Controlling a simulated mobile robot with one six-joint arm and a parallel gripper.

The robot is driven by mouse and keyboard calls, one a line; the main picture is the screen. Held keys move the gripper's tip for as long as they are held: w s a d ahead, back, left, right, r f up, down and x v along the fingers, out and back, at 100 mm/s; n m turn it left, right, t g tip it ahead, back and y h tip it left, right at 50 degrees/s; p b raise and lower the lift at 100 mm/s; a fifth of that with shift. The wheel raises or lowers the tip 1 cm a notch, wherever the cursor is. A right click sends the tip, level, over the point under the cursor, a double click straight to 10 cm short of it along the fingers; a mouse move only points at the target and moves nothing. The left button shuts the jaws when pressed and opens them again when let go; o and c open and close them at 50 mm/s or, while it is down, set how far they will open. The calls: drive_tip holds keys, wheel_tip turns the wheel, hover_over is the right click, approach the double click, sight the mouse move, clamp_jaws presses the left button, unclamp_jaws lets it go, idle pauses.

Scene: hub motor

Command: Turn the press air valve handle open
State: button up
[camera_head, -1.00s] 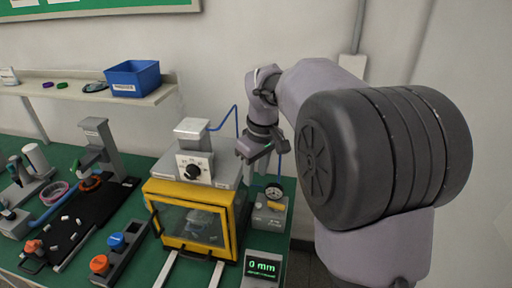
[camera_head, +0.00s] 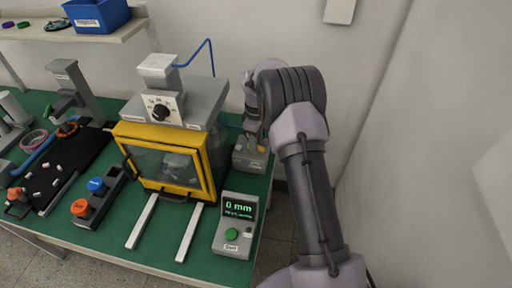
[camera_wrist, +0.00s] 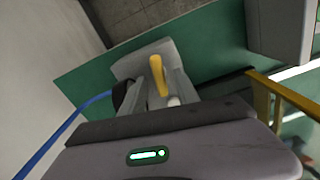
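The press air valve is a small grey block (camera_head: 246,160) at the right back edge of the green bench, beside the press. Its yellow handle (camera_head: 261,149) shows partly in the head view, beneath my arm. In the wrist view the yellow handle (camera_wrist: 158,76) stands out in front of my gripper, over the grey valve block (camera_wrist: 140,62). My gripper (camera_head: 252,128) is just above the valve, pointing down. The gauge is mostly hidden.
The press (camera_head: 205,110) with its yellow-framed door (camera_head: 165,190) stands left of the valve. A display box (camera_head: 236,225) reading 0 mm stands in front. A blue air hose (camera_wrist: 65,135) runs beside the valve. The wall is close behind.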

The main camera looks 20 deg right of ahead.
drive_tip(key=shift+f, duration=0.65)
clamp_jaws()
